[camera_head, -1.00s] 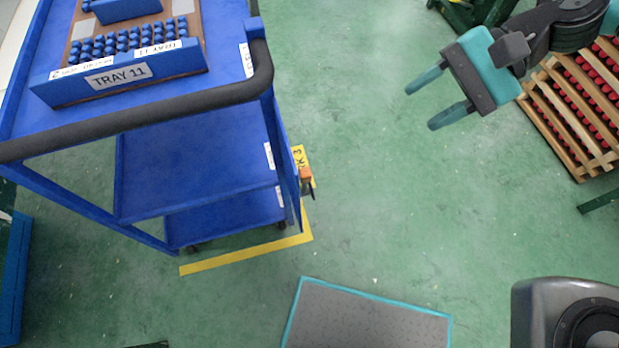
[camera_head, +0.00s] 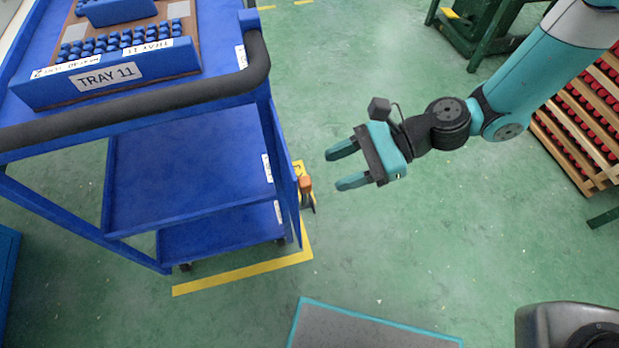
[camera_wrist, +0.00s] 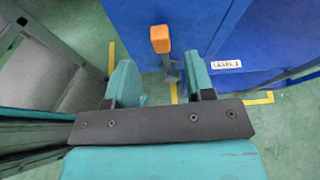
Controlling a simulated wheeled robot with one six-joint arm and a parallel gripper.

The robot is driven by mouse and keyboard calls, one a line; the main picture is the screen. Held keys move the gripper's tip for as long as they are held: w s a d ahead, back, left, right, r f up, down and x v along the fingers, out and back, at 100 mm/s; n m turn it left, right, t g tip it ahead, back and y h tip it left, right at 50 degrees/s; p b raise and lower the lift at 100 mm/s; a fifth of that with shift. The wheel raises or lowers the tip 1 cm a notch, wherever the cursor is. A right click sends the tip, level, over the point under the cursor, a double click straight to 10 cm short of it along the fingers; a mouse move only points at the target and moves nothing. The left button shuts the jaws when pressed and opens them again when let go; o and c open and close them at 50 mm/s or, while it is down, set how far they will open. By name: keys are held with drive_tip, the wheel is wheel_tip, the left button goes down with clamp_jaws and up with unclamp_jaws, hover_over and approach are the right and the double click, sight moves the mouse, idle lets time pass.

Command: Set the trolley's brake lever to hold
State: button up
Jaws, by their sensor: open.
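The blue trolley (camera_head: 192,168) stands at the left with a black handle bar along its near top edge. Its brake lever (camera_head: 306,184) has an orange grip on a dark stem, at the trolley's right side low down. My gripper (camera_head: 338,169) is open and empty, to the right of the lever, its fingers pointing left toward the trolley. In the wrist view the lever's orange grip (camera_wrist: 160,39) shows upright beyond and between the open fingertips, apart from them.
Yellow floor tape (camera_head: 243,272) runs around the trolley's base. A grey mat (camera_head: 362,330) lies at the front. A wooden rack with red items (camera_head: 583,118) stands at the right. Green floor between is clear.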

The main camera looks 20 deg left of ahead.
sight(309, 178)
drive_tip(key=x, duration=0.6)
drive_tip(key=shift+a, duration=0.2)
drive_tip(key=shift+c, duration=0.5)
clamp_jaws()
